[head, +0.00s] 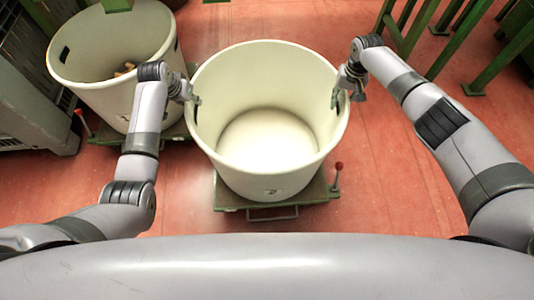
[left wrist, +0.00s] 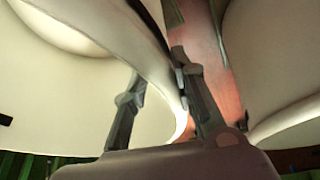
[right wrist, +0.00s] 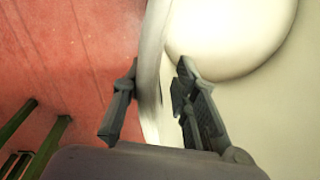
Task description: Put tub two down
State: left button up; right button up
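Tub two (head: 262,184), a large cream tub with a dark mark low on its front, stands upright in the middle of the head view. It is empty. Its base appears to rest on a green trolley (head: 272,212). My left gripper (head: 191,97) has its fingers either side of the tub's left wall; the wall also shows in the left wrist view (left wrist: 152,48). My right gripper (head: 347,97) straddles the right wall, which shows between the fingers in the right wrist view (right wrist: 152,70). The fingers look spread wider than the wall. Contact at the fingertips is hard to see.
Another cream tub (head: 110,98) with corks inside stands at the left on its own trolley, close to my left arm. A red-knobbed lever (head: 338,170) rises by the middle trolley. Green metal frames (head: 440,40) stand at the back right.

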jog(key=shift+d, duration=0.1)
jog(key=shift+r, duration=0.1)
pick_arm(q)
jog(key=v, duration=1.2)
pick_arm(e)
notch_tip(320, 180, up, 12)
jog(key=shift+d, duration=0.3)
pick_arm(q)
jog(key=shift+w, duration=0.1)
pick_arm(e)
jog(key=shift+s, duration=0.1)
